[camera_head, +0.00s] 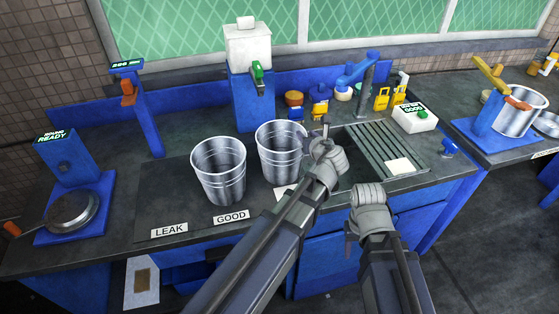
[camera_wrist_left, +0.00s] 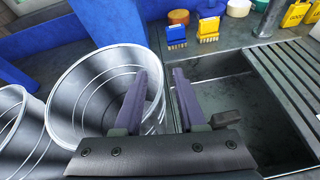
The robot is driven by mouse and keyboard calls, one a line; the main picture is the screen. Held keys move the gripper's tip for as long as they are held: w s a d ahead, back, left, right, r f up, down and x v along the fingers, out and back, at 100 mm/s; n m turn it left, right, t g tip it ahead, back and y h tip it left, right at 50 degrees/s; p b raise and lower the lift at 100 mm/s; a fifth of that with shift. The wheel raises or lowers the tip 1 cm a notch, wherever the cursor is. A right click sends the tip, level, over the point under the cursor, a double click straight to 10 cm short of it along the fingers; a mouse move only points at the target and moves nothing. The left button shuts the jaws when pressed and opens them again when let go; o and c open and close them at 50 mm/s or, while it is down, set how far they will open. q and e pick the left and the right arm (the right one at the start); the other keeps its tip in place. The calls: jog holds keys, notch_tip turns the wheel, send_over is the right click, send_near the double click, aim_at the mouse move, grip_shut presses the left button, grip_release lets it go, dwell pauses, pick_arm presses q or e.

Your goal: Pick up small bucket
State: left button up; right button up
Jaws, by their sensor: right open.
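Two metal buckets stand upright on the grey counter: one nearer the left (camera_head: 219,170) behind the GOOD label, and one to its right (camera_head: 281,150). They look close in size. My left gripper (camera_head: 326,132) is beside the right bucket, above the sink edge. In the left wrist view this bucket (camera_wrist_left: 90,95) lies left of centre, with its right rim between the two open fingers (camera_wrist_left: 160,95) in the picture; I cannot tell whether they touch it. The other bucket (camera_wrist_left: 15,130) is cut off at left. My right gripper (camera_head: 368,197) is open and empty in front of the sink.
A third metal bucket (camera_head: 518,110) stands on a blue stand at far right. A sink (camera_head: 352,165) with a ribbed drainboard (camera_head: 385,145) is right of the buckets. A white container on a blue stand (camera_head: 250,95) rises behind. A pan (camera_head: 72,210) sits at left.

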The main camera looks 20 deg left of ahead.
pick_arm(q)
jog(key=shift+x, duration=0.75)
jog(key=shift+s+r, duration=0.1)
jog(key=shift+s, duration=0.05)
jog(key=shift+c, duration=0.2)
grip_shut()
dwell(0.5)
